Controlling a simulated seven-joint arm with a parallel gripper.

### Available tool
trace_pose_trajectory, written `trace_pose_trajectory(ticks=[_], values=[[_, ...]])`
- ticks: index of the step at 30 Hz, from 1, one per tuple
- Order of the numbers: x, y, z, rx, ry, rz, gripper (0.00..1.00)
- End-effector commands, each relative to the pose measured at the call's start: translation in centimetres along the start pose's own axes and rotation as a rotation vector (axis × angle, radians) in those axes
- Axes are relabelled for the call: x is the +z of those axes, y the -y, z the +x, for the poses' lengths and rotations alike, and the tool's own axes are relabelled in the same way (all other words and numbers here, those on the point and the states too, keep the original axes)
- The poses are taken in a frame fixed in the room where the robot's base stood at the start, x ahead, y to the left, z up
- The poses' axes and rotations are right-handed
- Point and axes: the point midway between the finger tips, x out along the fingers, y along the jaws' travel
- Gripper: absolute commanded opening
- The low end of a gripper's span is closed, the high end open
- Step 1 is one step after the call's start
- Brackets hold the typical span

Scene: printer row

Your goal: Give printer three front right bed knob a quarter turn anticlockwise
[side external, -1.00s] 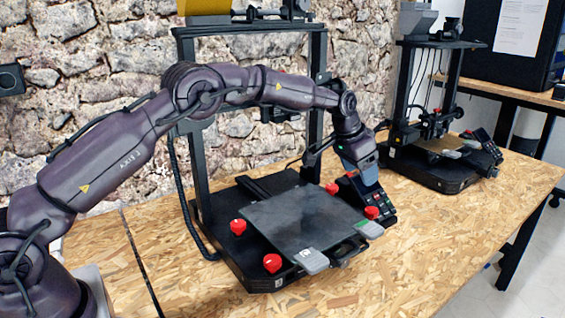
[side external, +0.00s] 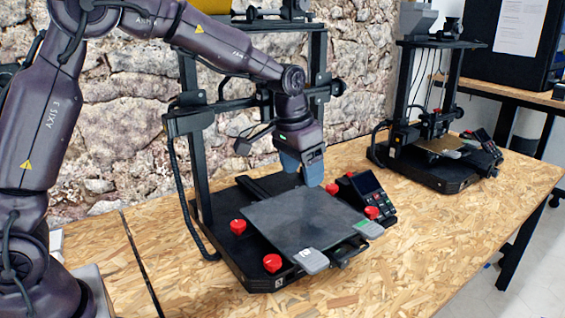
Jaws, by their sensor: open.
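The near printer has a grey bed plate (side external: 300,222) with red knobs around it. The red knob at the bed's front right corner (side external: 372,212) sits just below the control screen (side external: 364,188), upright and uncovered. The other knobs are the front left (side external: 272,263), rear left (side external: 238,227) and rear right (side external: 332,188). No printer number is readable. My gripper (side external: 303,180) points down with its blue-grey fingers over the back of the bed, left of the rear right knob. It is open, holds nothing visible and is apart from the front right knob.
The printer's black gantry frame (side external: 190,150) stands behind my gripper. A second printer (side external: 437,165) stands farther right on the chipboard table (side external: 440,235). The table's front right is clear.

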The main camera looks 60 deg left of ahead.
Motion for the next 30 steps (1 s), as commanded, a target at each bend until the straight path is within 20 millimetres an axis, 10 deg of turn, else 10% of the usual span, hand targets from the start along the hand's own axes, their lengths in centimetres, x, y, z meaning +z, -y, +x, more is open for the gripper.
trace_pose_trajectory(ticks=[23, 30], values=[[4.0, -0.3, -3.0, -0.006, -0.003, -0.017, 0.65], [2.0, 0.0, 1.6, -0.001, 0.062, -0.013, 0.65]])
